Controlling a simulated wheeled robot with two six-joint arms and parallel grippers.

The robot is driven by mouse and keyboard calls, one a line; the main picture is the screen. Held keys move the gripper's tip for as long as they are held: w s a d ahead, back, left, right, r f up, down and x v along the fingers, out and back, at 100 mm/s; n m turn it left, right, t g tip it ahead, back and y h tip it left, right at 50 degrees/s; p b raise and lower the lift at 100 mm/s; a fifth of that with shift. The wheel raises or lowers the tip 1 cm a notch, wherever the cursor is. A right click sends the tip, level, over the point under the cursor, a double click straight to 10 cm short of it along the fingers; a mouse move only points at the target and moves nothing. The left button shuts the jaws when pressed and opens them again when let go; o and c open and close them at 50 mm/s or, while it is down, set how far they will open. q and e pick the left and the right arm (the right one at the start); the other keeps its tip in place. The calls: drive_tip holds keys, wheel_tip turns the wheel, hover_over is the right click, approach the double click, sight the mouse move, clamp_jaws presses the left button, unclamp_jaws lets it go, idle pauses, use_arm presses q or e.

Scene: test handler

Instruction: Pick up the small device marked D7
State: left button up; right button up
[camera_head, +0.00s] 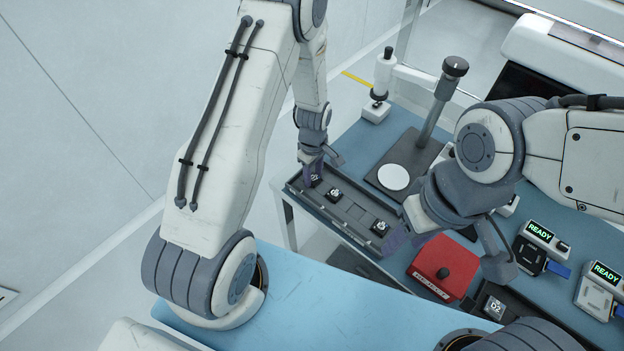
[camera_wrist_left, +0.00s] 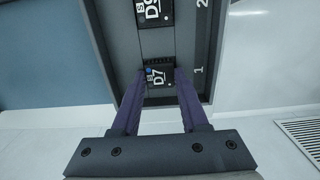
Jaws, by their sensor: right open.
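The small dark device marked D7 (camera_wrist_left: 157,76) sits in the tray slot numbered 1 in the left wrist view. In the head view a small device (camera_head: 315,180) lies at the tray's far left end, partly covered by my left gripper (camera_head: 314,168). In the left wrist view my left gripper (camera_wrist_left: 160,82) has its purple fingers on either side of D7, very close to its sides. I cannot tell whether they press on it. D7 appears to be still down in the tray. My right gripper (camera_head: 447,252) is open and empty above the table, near the red box.
The long dark tray (camera_head: 350,212) holds other devices, one apparently marked D9 (camera_wrist_left: 153,10) beside D7. A stand with a white disc (camera_head: 393,177), a red box (camera_head: 444,266) and units reading READY (camera_head: 541,231) are on the blue table. A D2-like labelled block (camera_head: 494,306) lies in front.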

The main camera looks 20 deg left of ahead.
sight(313, 178)
use_arm(q)
clamp_jaws()
drive_tip(key=shift+r+p, duration=1.9)
drive_tip(key=shift+r, duration=0.65)
